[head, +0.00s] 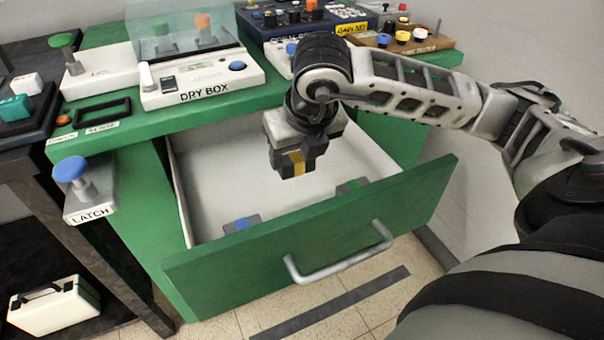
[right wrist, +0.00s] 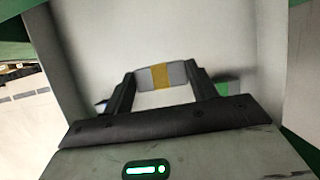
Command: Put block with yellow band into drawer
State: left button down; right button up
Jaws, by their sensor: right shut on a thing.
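The block with the yellow band (right wrist: 160,77) is grey with a yellow stripe around its middle. It is held between the fingers of my right gripper (right wrist: 160,90). In the head view my right gripper (head: 297,163) points down over the open drawer, and the block's yellow band (head: 297,163) shows between its fingers. The block appears to be above the drawer floor; the exact height is hard to tell. The green-fronted drawer (head: 225,255) is pulled out, with a white interior. My left gripper is not in view.
In the drawer lie a grey block with a blue band (head: 242,224) and one with a green band (head: 350,186). The bench above holds the dry box (head: 200,85) and a control panel (head: 310,20). A latch with a blue knob (head: 90,195) is at the left.

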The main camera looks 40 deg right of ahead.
aim_at(303, 167)
jog(key=shift+w+d+f, duration=0.25)
jog(key=shift+d+f, duration=0.15)
jog(key=shift+f, duration=0.2)
jog(key=shift+w+d+f, duration=0.2)
jog(key=shift+d+f, duration=0.2)
jog(key=shift+f, duration=0.15)
jog(key=f, duration=0.2)
jog(key=f+b, duration=0.1)
jog(key=shift+w+d+f, duration=0.1)
jog(key=shift+d+f, duration=0.05)
jog(key=shift+d, duration=0.15)
jog(key=shift+f, duration=0.15)
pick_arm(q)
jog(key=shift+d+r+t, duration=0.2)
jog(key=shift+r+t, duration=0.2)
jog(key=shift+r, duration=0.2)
pick_arm(e)
jog(key=o, duration=0.6)
jog(key=shift+f, duration=0.15)
jog(key=o, duration=0.4)
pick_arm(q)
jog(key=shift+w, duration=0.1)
pick_arm(e)
jog(key=shift+o, duration=0.2)
